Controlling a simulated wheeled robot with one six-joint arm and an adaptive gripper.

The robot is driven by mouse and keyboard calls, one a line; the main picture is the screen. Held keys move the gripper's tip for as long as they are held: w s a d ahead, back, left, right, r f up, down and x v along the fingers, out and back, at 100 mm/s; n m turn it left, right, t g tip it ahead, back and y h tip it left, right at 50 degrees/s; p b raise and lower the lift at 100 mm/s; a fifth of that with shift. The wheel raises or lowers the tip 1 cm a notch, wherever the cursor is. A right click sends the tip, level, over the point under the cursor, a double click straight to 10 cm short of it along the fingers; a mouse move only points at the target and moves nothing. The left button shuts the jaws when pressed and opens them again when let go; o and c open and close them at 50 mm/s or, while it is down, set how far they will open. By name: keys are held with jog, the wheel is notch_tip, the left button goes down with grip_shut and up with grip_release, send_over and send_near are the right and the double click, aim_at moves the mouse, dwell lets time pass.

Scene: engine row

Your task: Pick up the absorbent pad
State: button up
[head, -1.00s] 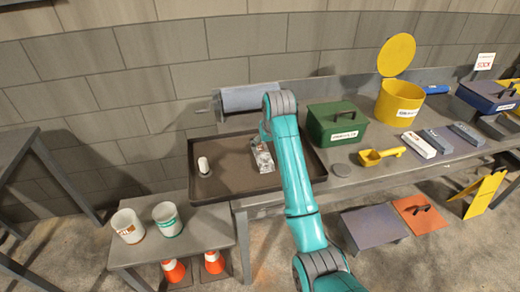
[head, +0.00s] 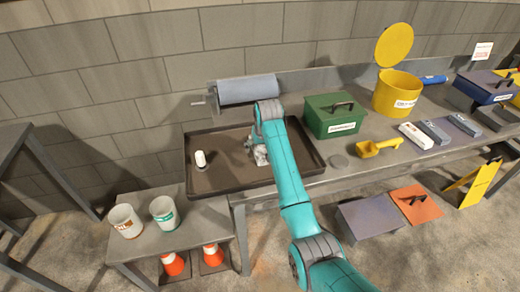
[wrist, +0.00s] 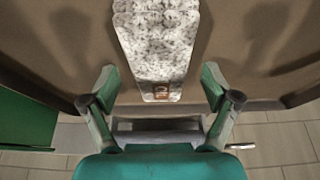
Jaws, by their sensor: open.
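The absorbent pad appears to be the speckled white-grey block with a brown label, lying in the dark tray. It fills the upper middle of the wrist view (wrist: 157,40), its labelled end towards my gripper. In the head view only a small pale part of the pad (head: 261,156) shows past my gripper. My gripper (wrist: 158,82) is open and empty, its two fingers spread wide to either side of the pad's line. In the head view my gripper (head: 252,146) is low over the tray. I cannot tell whether the fingers reach down to the pad's level.
The dark tray (head: 215,183) has a raised rim and holds a white cylinder (head: 200,159) at left. A green box (head: 333,117), a yellow scoop (head: 375,148) and a yellow bin (head: 397,95) are to the right.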

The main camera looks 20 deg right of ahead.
aim_at(260, 147)
jog(key=shift+w+f, duration=0.2)
jog(key=shift+f, duration=0.2)
jog(key=c, duration=1.2)
notch_tip(260, 147, up, 10)
jog(key=shift+r, duration=0.1)
jog(key=shift+c, duration=0.2)
